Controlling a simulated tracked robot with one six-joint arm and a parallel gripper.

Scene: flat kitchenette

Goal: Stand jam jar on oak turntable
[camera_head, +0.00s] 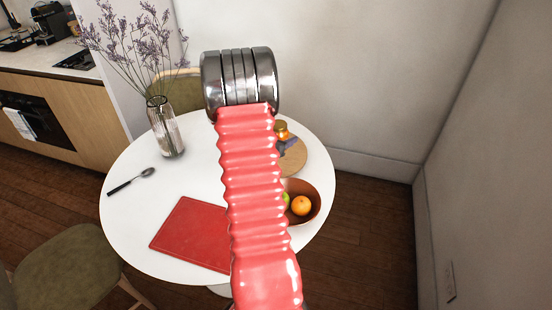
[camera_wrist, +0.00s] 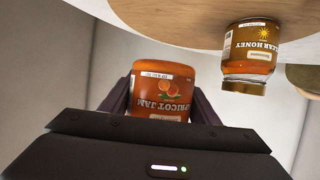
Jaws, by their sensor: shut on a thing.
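The jam jar (camera_wrist: 162,92), orange with an apricot jam label, sits between the two dark fingers of my gripper (camera_wrist: 160,98) in the wrist view. My gripper is shut on it. The wrist view is upside down, and the jar's label is inverted like the honey jar's, so the jam jar looks upright. A gap shows between its base and the edge of the oak turntable (camera_wrist: 185,22). The turntable (camera_head: 293,162) also shows in the head view, partly behind my arm. My arm hides most of the gripper there.
A honey jar (camera_wrist: 250,52) stands on the turntable. On the white table (camera_head: 190,190) are a fruit bowl (camera_head: 313,210) in front of the turntable, a red board (camera_head: 190,234), a spoon (camera_head: 132,181) and a flower vase (camera_head: 168,135). Walls stand behind and right.

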